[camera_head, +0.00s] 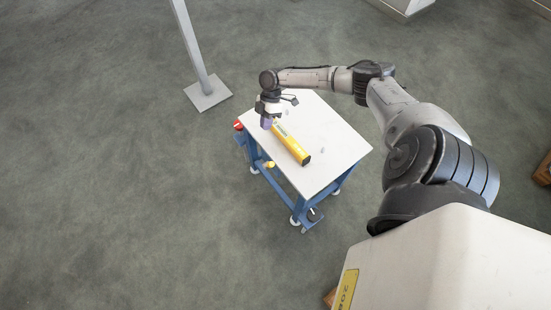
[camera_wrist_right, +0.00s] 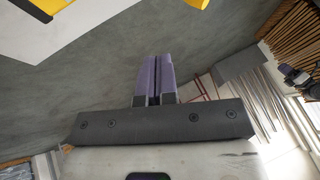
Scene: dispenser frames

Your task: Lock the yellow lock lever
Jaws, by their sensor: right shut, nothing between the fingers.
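The yellow lock lever (camera_head: 269,164) is a small yellow knob-like part at the front left edge of the blue-framed table (camera_head: 335,155). A rounded yellow part (camera_wrist_right: 199,3), which looks like the lever, is cut off at the top of the right wrist view. My right gripper (camera_head: 267,124) is over the table's left side, near the red part and up and left of the lever, apart from it. Its purple fingers (camera_wrist_right: 153,58) are shut together and empty. My left gripper is in neither view.
A long yellow and black box (camera_head: 292,146) lies on the white tabletop, close beside the right gripper. A red part (camera_head: 238,125) sits at the table's left corner. A grey post (camera_head: 198,55) stands behind left. The floor left of the table is clear.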

